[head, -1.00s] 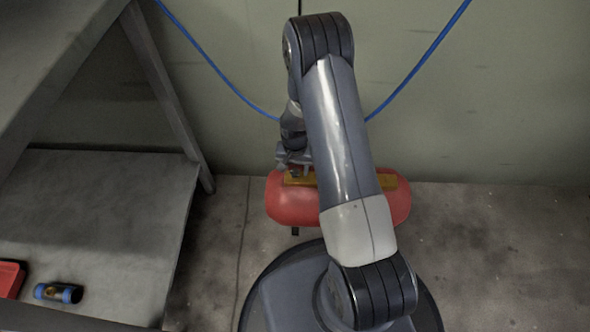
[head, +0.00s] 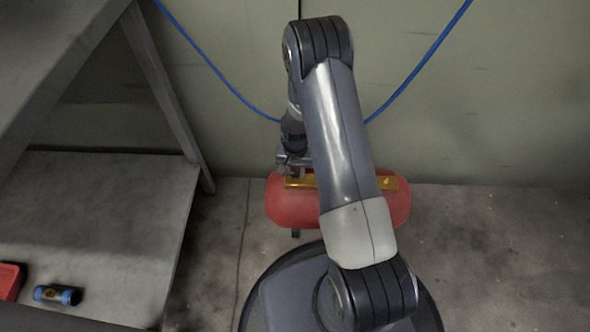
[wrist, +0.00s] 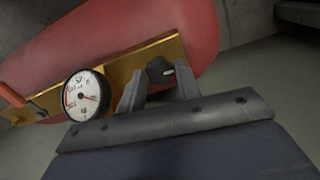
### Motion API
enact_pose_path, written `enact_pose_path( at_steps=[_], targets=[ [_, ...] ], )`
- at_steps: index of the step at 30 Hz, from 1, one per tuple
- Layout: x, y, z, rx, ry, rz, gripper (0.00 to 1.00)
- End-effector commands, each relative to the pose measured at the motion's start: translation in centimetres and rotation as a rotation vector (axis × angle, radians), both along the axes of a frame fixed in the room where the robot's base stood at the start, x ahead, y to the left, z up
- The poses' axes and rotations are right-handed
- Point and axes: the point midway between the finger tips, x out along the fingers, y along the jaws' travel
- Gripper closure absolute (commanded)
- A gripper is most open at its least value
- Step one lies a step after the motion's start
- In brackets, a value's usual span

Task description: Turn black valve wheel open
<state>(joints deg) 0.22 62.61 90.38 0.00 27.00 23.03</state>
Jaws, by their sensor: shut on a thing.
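The black valve wheel (wrist: 159,69) is a small dark knob with a pale mark on the yellow panel (wrist: 117,72) of a red tank (wrist: 110,30). My gripper (wrist: 160,80) has one finger on each side of the wheel and is shut on it. The fingers partly cover the wheel in the wrist view. In the head view my gripper (head: 287,174) is at the left end of the yellow panel (head: 390,184) on the red tank (head: 295,207), and the wheel cannot be made out there.
A round white gauge (wrist: 87,95) sits left of the wheel, with an orange lever (wrist: 35,105) farther left. A grey bench (head: 110,215) stands at left, holding a red box (head: 9,280) and a dark blue-ended cylinder (head: 57,295). Blue hoses (head: 215,70) hang on the wall.

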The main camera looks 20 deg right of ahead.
Motion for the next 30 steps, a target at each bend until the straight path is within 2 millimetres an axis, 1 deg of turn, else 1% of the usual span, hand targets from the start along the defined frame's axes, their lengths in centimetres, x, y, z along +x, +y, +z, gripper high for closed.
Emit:
enact_pose_path(
  at_steps=[5, 11, 30],
  targets=[
    [-0.01, -0.01, -0.01, 0.0, 0.0, 0.032, 0.9],
    [0.0, 0.0, -0.02, 0.0, 0.0, 0.136, 0.9],
    [-0.03, 0.0, -0.04, 0.0, 0.001, 0.723, 0.9]
  ],
)
